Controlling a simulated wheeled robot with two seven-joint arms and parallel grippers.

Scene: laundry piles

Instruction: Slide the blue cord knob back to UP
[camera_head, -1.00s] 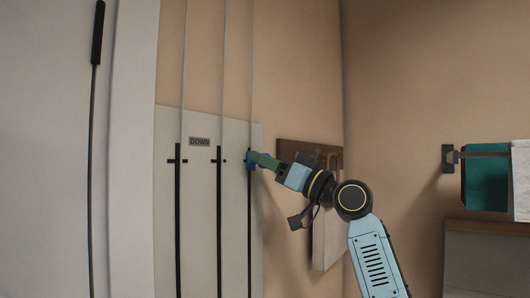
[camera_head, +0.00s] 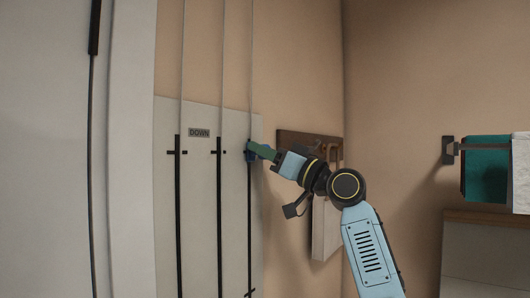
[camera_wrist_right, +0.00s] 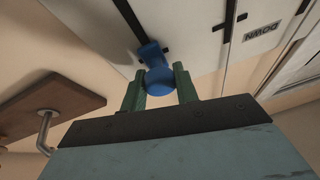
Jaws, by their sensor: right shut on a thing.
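The blue cord knob (camera_head: 251,152) sits on the rightmost of three vertical black tracks on the pale wall panel (camera_head: 235,200), near the track's upper end. It also shows in the right wrist view (camera_wrist_right: 158,80), between the two green fingers. My right gripper (camera_head: 256,150) reaches in from the right and is shut on the knob. It also shows in the right wrist view (camera_wrist_right: 159,88). A small DOWN label (camera_head: 199,132) is on the panel to the left of the knob. No UP label shows. My left gripper is not in view.
A brown board with a hook (camera_head: 295,140) and a hanging pale board (camera_head: 325,235) are on the wall behind my right arm. A teal towel (camera_head: 486,168) hangs on a rail at right. A black-handled rod (camera_head: 94,30) is at far left.

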